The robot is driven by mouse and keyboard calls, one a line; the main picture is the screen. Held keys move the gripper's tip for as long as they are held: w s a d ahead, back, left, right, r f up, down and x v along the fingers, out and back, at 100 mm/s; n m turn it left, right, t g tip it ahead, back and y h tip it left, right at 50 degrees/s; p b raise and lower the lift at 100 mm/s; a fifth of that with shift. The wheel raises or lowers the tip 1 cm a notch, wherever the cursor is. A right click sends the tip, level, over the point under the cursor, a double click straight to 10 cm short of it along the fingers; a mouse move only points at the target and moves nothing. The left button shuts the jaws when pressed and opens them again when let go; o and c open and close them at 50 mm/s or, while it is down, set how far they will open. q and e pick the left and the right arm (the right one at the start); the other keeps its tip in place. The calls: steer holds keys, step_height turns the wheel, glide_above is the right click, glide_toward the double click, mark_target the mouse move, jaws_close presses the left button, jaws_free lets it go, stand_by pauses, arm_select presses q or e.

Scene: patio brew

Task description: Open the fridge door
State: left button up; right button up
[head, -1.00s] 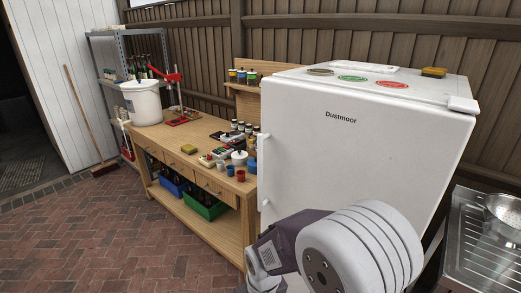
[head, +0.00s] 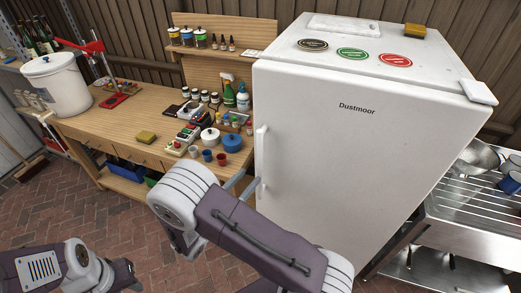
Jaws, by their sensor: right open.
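The white fridge (head: 350,150), labelled Dustmoor, stands at the right of the head view with its door shut. Its white upright handle (head: 261,150) is on the door's left edge. My right arm reaches across the lower middle. Its gripper (head: 242,184) is largely hidden behind the arm; grey finger parts show just left of the handle's lower end. It is open, and I cannot tell whether it touches the handle. My left arm shows at the lower left, but its gripper is not in view.
A wooden workbench (head: 110,126) left of the fridge holds bottles, small pots and a white bucket (head: 57,85). A metal sink unit (head: 450,225) stands at the right.

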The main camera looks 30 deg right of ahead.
mark_target(259, 163)
steer(key=p+x, duration=0.1)
steer(key=x, duration=0.3)
steer(key=p+x, duration=0.1)
steer(key=x, duration=0.3)
steer(key=shift+w+a+r+p, duration=0.1)
steer(key=shift+w+p, duration=0.3)
steer(key=shift+w+d, duration=0.3)
steer(key=shift+d, duration=0.05)
jaws_close()
stand_by(0.6)
